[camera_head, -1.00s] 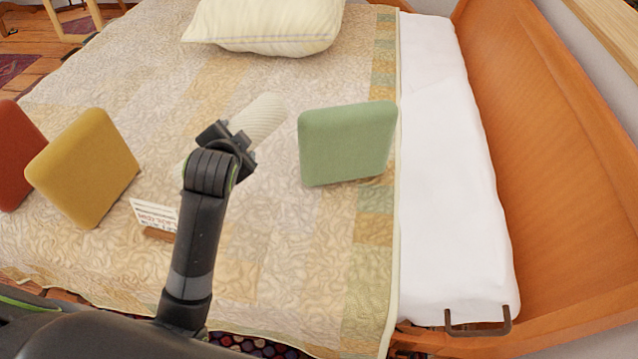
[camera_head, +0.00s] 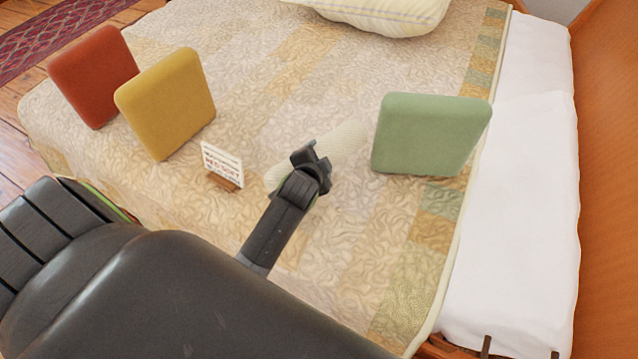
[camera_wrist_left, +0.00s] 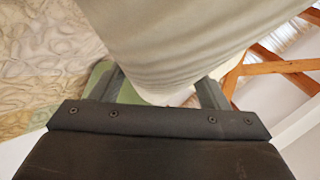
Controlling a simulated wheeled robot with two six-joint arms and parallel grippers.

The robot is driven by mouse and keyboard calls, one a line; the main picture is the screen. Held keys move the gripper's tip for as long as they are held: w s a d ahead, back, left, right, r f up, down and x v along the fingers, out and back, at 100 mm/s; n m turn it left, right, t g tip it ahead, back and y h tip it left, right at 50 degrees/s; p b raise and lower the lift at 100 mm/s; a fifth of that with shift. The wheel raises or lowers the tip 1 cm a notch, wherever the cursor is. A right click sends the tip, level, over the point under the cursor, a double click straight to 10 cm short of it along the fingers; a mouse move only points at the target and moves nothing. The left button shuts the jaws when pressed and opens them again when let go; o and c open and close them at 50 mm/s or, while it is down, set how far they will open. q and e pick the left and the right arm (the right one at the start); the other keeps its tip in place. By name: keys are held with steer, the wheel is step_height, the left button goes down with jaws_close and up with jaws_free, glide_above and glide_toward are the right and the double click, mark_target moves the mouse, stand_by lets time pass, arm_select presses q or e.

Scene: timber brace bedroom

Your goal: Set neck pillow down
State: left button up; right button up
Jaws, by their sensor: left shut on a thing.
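The neck pillow, a cream ribbed roll (camera_head: 346,144), shows in the head view over the quilt, between a small sign and a green cushion. My left gripper (camera_head: 312,162) is shut on it and hides its middle. In the left wrist view the pale pillow (camera_wrist_left: 175,40) fills the top centre between the two fingers of my left gripper (camera_wrist_left: 162,92). I cannot tell whether the pillow touches the quilt (camera_head: 300,100). My right gripper is not in view.
The green cushion (camera_head: 430,135) stands to the pillow's right. A yellow cushion (camera_head: 167,103), a red cushion (camera_head: 93,76) and the small sign (camera_head: 222,166) are to the left. A striped pillow (camera_head: 385,12) lies at the back. White bedding (camera_head: 525,170) runs along the right. Quilt behind the neck pillow is clear.

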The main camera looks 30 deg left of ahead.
arm_select(q)
step_height(320, 180, down, 5)
steer(key=shift+w+f+b, duration=0.1)
steer(key=shift+f+b, duration=0.1)
steer(key=shift+b, duration=0.2)
step_height(320, 180, down, 4)
steer(key=shift+r+b, duration=0.25)
steer(key=shift+b, duration=0.2)
steer(key=shift+f, duration=0.25)
steer(key=shift+f, duration=0.15)
steer(key=o, duration=0.9)
